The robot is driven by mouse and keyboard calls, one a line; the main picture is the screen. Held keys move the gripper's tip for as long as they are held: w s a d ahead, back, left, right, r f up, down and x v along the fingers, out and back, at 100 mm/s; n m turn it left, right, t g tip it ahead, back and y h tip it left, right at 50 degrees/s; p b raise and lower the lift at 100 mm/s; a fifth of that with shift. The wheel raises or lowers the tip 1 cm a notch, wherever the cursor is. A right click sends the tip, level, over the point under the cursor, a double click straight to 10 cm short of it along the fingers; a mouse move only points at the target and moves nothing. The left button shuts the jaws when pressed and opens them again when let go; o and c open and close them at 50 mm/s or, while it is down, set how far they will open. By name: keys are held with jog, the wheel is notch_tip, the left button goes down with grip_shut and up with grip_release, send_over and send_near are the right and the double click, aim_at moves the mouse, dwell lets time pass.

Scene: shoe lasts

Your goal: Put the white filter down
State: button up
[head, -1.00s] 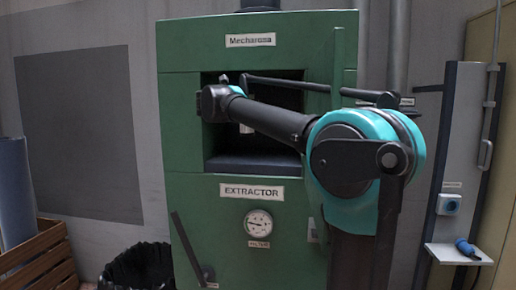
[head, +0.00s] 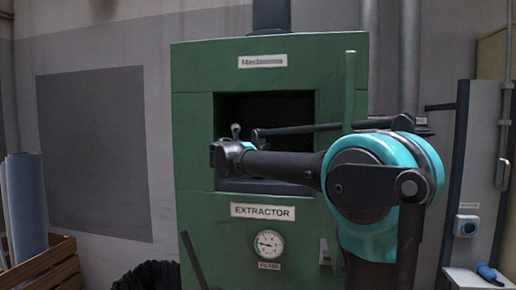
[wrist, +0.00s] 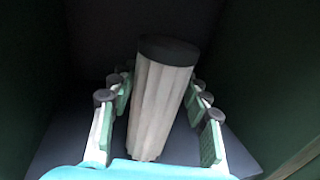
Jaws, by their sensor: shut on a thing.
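The white filter (wrist: 160,110) is a pleated cylinder with a dark cap, seen in the wrist view. It stands slightly tilted in the picture between the green-padded fingers of my gripper (wrist: 158,103), which is shut on it. Dark green walls surround it, with a blue-grey surface below; I cannot tell whether the filter touches that surface. In the head view, my arm reaches into the opening of the green extractor (head: 195,140). The fingers and the filter are hidden there.
The opening's dark interior (head: 280,107) has walls close on both sides. A bar and a green upright edge stand at its right. A gauge (head: 268,243) is below.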

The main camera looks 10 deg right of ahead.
jog(key=shift+f, duration=0.1)
jog(key=o, duration=1.5)
jog(key=shift+o, duration=0.2)
jog(key=v, duration=1.2)
